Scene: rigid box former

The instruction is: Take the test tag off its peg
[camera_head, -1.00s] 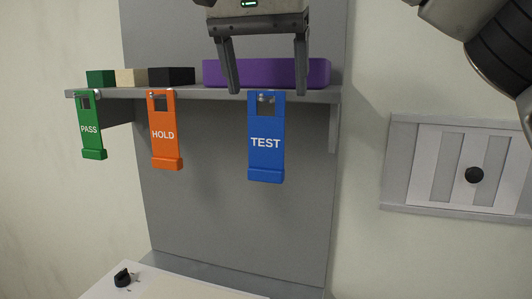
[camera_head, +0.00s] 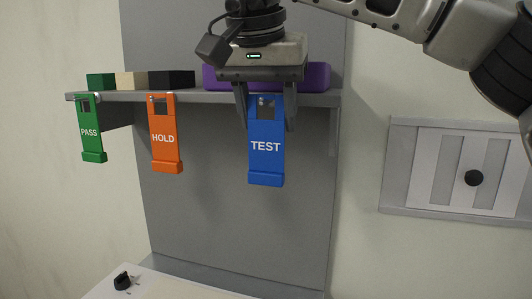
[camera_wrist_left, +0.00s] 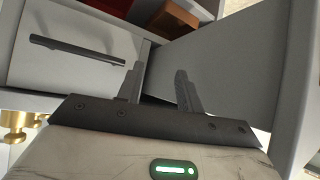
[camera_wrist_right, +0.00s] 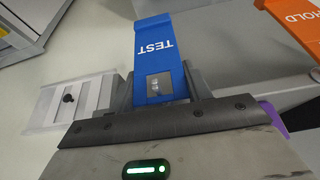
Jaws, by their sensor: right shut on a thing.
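The blue TEST tag (camera_head: 265,165) hangs upright below the front edge of the shelf, with its peg (camera_head: 265,102) visible in the tag's square hole. My right gripper (camera_head: 267,122) comes down from above and is shut on the tag's upper part, one finger at each side edge. In the right wrist view the tag (camera_wrist_right: 155,50) lies between the fingers, and the peg still shows in its hole. My left gripper (camera_wrist_left: 160,78) is open and empty in the left wrist view, in front of a grey drawer with a dark handle.
The orange HOLD tag (camera_head: 164,150) and green PASS tag (camera_head: 91,145) hang to the left on the same shelf (camera_head: 212,97). Green, cream and black blocks and a purple tray (camera_head: 316,75) stand on it. A wall panel (camera_head: 450,165) with a black knob is at right.

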